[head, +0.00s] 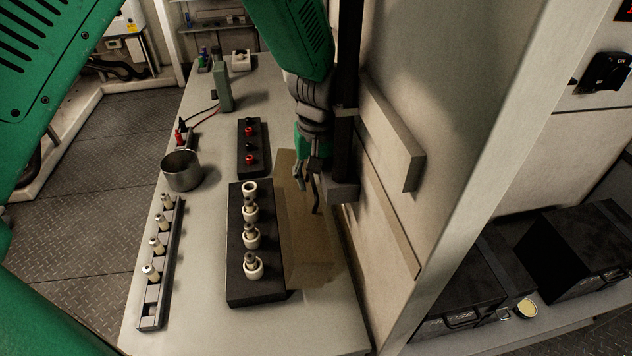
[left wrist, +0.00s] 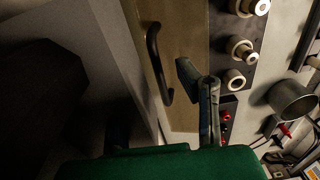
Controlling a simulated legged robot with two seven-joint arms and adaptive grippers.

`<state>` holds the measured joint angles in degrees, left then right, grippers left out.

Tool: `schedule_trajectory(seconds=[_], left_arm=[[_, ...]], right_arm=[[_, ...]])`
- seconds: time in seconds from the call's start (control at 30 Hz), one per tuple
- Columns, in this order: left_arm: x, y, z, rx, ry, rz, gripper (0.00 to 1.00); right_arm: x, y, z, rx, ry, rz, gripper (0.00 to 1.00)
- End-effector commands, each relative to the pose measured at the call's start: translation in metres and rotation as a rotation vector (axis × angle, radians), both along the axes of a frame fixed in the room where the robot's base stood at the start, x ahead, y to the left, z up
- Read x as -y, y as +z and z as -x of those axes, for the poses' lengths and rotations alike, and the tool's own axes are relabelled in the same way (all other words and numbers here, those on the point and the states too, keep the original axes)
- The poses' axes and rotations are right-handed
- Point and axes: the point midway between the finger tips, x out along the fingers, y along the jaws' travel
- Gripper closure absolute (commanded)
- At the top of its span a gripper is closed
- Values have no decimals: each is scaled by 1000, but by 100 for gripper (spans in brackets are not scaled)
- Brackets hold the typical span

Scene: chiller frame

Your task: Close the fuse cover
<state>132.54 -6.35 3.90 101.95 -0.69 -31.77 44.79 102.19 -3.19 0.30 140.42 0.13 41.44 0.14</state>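The fuse cover (head: 300,232) is a brownish see-through panel with a dark bar handle. It is swung out to the right of the black fuse block (head: 236,283), whose white fuse holders stand uncovered. My left gripper (head: 308,182) hangs over the cover, close to the handle (head: 316,196). In the left wrist view, the handle (left wrist: 155,65) stands on the cover (left wrist: 183,22), and my gripper's fingers (left wrist: 198,82) are to its right with a visible gap. The fingers overlap, so their opening is unclear. My right gripper is not seen.
A grey rack with white fuses (head: 156,270) and a metal cup (head: 182,170) stand left of the block. A black terminal strip (head: 253,147) lies behind it. A tall cabinet wall (head: 455,100) with projecting beige ledges closes off the right side.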

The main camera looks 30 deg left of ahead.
Motion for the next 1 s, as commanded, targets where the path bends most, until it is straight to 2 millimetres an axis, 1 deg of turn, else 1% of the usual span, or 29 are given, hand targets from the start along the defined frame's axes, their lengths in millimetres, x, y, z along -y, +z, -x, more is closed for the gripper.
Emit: schedule_trajectory(seconds=[0.3,0.4,0.5,0.67,1.0], left_arm=[[4,66,-8,2,0,-1,71],[5,83,-9,-1,0,-1,71],[6,95,-10,-2,-1,-1,71],[6,104,-11,-6,-1,-2,71],[6,104,-10,-6,-1,-2,71]], right_arm=[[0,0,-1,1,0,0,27],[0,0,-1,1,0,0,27],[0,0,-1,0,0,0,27],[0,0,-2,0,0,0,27],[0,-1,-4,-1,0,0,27]])
